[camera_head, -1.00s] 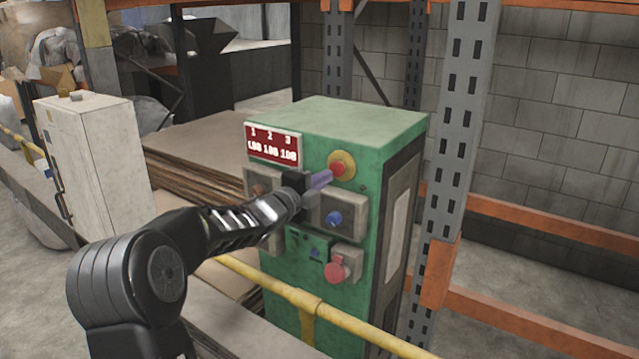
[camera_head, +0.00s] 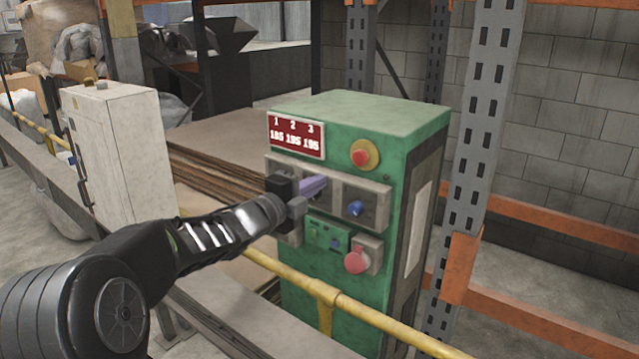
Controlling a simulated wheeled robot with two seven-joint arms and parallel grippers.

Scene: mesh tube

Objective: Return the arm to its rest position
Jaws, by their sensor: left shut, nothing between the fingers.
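My left arm comes in from the lower left. Its gripper (camera_head: 316,187), with purple fingers, is shut and empty in front of the green control cabinet (camera_head: 370,125). It hides part of the cabinet's left knob panels. A red button on a yellow ring (camera_head: 362,155) is in plain view, up and right of the fingertips. A blue knob (camera_head: 355,208) and a red round knob (camera_head: 356,261) sit lower on the front. My right gripper is not in view.
A yellow rail (camera_head: 330,295) runs in front of the cabinet, below my forearm. A grey rack post (camera_head: 480,150) with orange beams stands to the right. A pale cabinet (camera_head: 120,155) stands at the left, with stacked flat sheets (camera_head: 215,165) between.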

